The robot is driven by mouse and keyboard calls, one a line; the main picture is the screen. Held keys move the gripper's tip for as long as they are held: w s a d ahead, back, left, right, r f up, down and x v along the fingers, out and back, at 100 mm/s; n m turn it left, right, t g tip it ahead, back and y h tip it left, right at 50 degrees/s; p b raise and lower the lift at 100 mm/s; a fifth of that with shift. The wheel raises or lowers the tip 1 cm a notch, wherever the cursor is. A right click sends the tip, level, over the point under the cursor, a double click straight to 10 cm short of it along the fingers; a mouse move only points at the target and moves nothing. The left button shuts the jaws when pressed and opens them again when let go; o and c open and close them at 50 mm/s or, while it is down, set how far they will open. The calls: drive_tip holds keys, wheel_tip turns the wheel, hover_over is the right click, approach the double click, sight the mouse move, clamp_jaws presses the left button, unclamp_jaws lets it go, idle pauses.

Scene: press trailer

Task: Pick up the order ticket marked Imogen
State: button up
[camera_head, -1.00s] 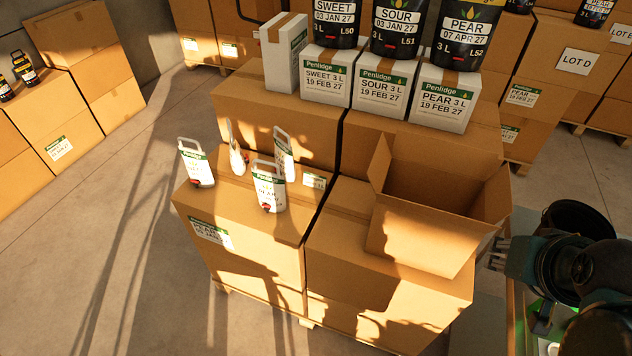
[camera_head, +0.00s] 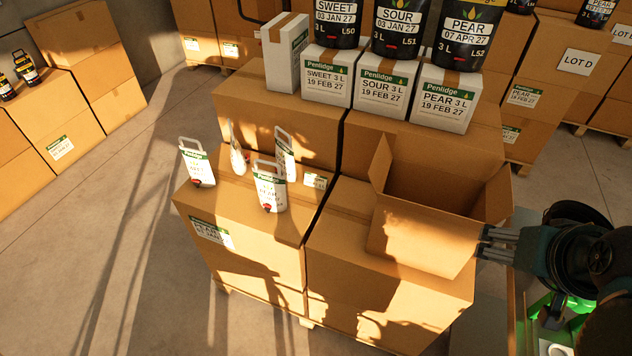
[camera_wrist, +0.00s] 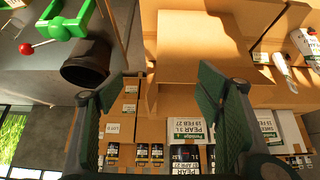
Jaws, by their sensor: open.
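I cannot make out an order ticket marked Imogen in either view. My gripper (camera_head: 484,243) is at the right of the head view, beside the right corner of the open cardboard box (camera_head: 418,240). In the wrist view my gripper (camera_wrist: 158,100) has its two green-padded fingers spread wide, with nothing between them. Beyond the fingers the wrist view shows cardboard and white Penlidge cartons (camera_wrist: 188,130). Small print there is too small to read.
Several white pouches (camera_head: 270,188) stand on the left carton (camera_head: 245,245). White cartons (camera_head: 325,78) with black pouches (camera_head: 398,25) stand behind. In the wrist view a dark bucket (camera_wrist: 86,64) and green frame with a red knob (camera_wrist: 26,48) are at upper left.

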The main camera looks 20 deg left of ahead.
drive_tip(key=w+a+r+g+b, duration=0.1)
drive_tip(key=w+a+r, duration=0.8)
drive_tip(key=w, duration=0.4)
drive_tip(key=g+b, duration=0.2)
drive_tip(key=b, duration=0.2)
hover_over(316, 179)
drive_tip(key=s, duration=0.2)
wheel_tip(316, 179, down, 6)
wheel_tip(316, 179, down, 33)
drive_tip(key=shift+r, duration=0.15)
drive_tip(key=shift+x, duration=1.3)
